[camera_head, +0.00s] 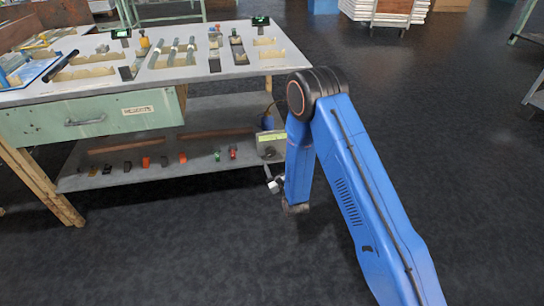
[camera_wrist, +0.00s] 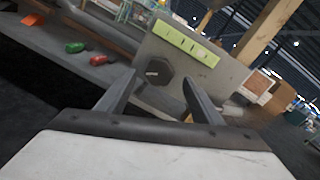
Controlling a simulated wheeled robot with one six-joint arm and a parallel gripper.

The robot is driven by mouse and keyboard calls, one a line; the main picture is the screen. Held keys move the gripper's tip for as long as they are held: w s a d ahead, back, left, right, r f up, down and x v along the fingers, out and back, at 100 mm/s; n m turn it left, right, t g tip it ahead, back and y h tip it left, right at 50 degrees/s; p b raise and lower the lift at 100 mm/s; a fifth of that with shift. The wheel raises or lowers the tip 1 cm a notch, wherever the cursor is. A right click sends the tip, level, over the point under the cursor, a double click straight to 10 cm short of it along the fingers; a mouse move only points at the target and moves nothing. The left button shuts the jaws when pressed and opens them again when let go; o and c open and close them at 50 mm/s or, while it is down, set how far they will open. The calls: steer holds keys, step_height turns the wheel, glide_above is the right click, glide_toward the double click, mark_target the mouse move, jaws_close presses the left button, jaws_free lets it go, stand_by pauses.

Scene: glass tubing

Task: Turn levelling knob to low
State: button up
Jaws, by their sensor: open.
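The levelling knob (camera_wrist: 158,71) is a dark, many-sided knob on a grey upright plate (camera_wrist: 222,76). A small light mark shows on its left part. A yellow-green label strip (camera_wrist: 186,43) with small dark marks runs above the knob; its words are too small to read. My gripper (camera_wrist: 158,80) is open, its two dark fingers pointing at the plate, with the knob showing between them. I cannot tell how far the fingertips are from the knob. In the head view the plate (camera_head: 269,151) stands at the bench's right end, near my blue arm; the knob is not clear there.
A workbench (camera_head: 222,73) with tools on top stands at left. Its lower shelf (camera_head: 140,177) holds several small coloured pieces, among them a red one (camera_wrist: 98,59) and a green one (camera_wrist: 75,47). A wooden leg (camera_wrist: 268,28) rises behind the plate. The dark floor (camera_head: 190,250) in front is clear.

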mark_target(271, 153)
steer(key=shift+x, duration=2.15)
steer(key=shift+a, duration=0.1)
steer(key=c, duration=1.1)
